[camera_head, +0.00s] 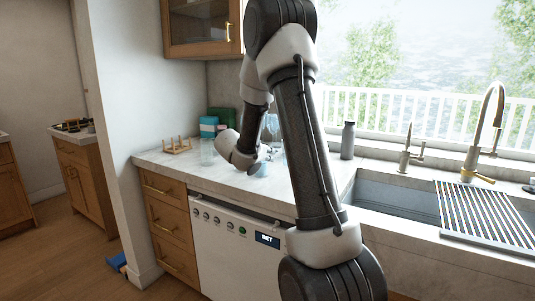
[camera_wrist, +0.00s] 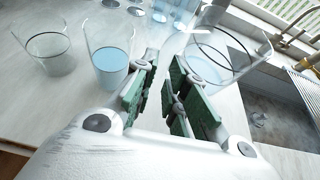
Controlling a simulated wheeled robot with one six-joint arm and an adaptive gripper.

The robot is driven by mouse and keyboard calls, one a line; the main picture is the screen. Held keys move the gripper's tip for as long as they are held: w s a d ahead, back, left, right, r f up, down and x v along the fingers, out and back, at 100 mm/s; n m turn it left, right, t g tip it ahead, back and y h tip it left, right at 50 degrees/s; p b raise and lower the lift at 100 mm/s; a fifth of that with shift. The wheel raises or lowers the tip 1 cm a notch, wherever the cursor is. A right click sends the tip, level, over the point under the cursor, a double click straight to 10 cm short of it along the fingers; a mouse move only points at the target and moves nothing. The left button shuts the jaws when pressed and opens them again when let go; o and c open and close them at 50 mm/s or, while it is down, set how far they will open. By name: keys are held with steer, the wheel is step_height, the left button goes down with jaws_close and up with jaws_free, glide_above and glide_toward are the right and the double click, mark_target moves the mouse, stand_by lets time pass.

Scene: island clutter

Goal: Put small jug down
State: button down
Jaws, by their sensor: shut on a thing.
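The small jug appears to be the clear glass vessel (camera_wrist: 232,62) at the right finger in the wrist view, with its rim tilted in the picture. My gripper (camera_wrist: 164,68), with green finger pads, is shut on it. The exact contact is hard to see, and a narrow gap shows between the pads. In the head view my gripper is low over the counter (camera_head: 180,163), largely hidden by my own wrist. I cannot tell whether the jug's base touches the counter.
A glass with pale blue liquid (camera_wrist: 112,68) stands close beside my left finger. An emptier glass (camera_wrist: 50,52) stands farther left. More glassware is behind. A wooden rack (camera_head: 177,146), a grey bottle (camera_head: 348,141) and the sink (camera_head: 395,200) are around.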

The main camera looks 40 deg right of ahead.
steer(key=shift+f, duration=4.1)
steer(key=c, duration=1.4)
jaws_free()
steer(key=shift+o, duration=0.2)
steer(key=shift+a, duration=0.15)
steer(key=v, duration=1.1)
steer(key=shift+s+a, duration=0.2)
steer(key=shift+a, duration=0.15)
steer(key=shift+r, duration=0.1)
